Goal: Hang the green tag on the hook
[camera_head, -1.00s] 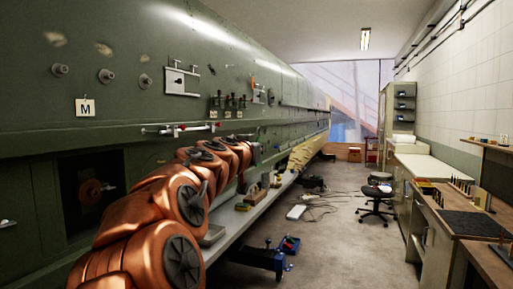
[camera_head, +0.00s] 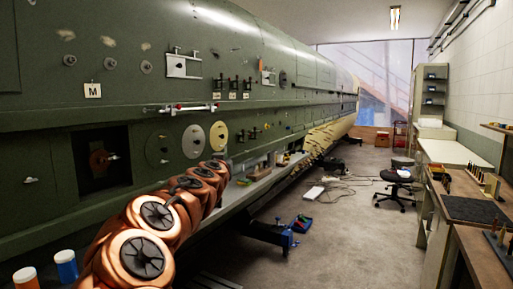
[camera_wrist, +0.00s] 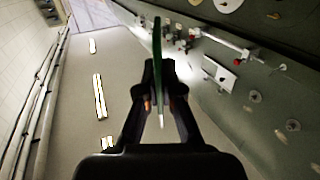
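My gripper (camera_wrist: 160,88) shows in the wrist view with its dark fingers closed around a thin green tag (camera_wrist: 157,45), seen almost edge-on and sticking out past the fingertips. In the head view, the tag and gripper are hidden beyond my copper-coloured arm. Several small dark fittings with pale labels (camera_head: 232,88) sit on the green fuselage wall. Three round pegs (camera_head: 110,63) stand further left, above a plate marked M (camera_head: 92,90). I cannot tell which fitting is the hook. The tag is apart from the wall fittings in the wrist view.
A red-ended rod (camera_head: 183,109) and a metal bracket (camera_head: 183,65) stick out from the fuselage. Round plates (camera_head: 193,141) sit below the rod.

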